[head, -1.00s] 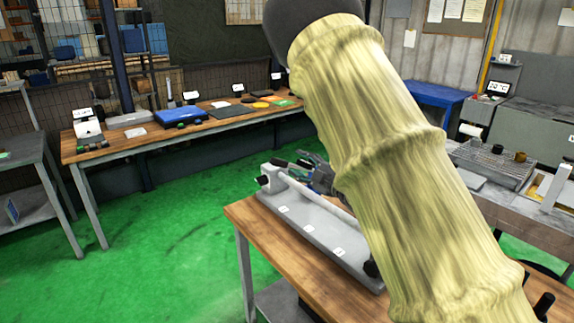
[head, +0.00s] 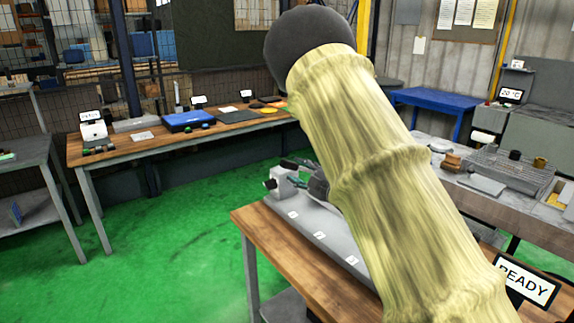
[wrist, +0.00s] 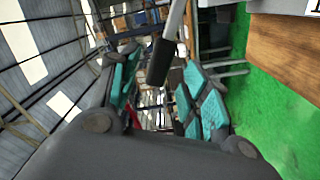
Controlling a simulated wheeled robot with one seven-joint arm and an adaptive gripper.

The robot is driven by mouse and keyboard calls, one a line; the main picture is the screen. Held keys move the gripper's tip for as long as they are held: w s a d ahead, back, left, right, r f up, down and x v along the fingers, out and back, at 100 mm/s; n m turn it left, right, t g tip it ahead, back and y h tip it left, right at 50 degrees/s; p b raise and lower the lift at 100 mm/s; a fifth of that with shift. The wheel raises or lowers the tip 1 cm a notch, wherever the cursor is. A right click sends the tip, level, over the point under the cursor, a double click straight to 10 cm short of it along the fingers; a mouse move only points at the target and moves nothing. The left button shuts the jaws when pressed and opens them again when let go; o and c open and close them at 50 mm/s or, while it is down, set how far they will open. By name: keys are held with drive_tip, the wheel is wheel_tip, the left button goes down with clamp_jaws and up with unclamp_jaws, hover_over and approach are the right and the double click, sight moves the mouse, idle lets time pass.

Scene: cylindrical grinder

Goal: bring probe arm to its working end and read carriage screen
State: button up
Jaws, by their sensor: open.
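A long grey fixture (head: 310,228) with several white labels lies on the wooden bench; my yellow-sleeved arm hides much of it. My gripper (head: 304,172) is at the fixture's far end, mostly behind my arm. In the wrist view my gripper (wrist: 160,85) is open, its teal-padded fingers apart. A dark block on a grey bar (wrist: 168,45) shows between and beyond the fingers; it may be the probe arm, but I cannot tell, nor whether it touches a finger. A screen reading READY (head: 527,283) stands at lower right, partly covered by my arm. I cannot tell whether it is the carriage screen.
A long wooden table (head: 180,142) at the back left holds a blue case (head: 187,120) and small signs. A blue table (head: 430,97) stands at the back right. A grey bench (head: 500,203) at right carries a wire rack. Green floor (head: 150,220) is clear at left.

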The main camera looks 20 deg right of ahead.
sight(292, 167)
drive_tip(key=shift+p+x, duration=0.6)
drive_tip(key=shift+x, duration=2.2)
drive_tip(key=shift+a, duration=0.15)
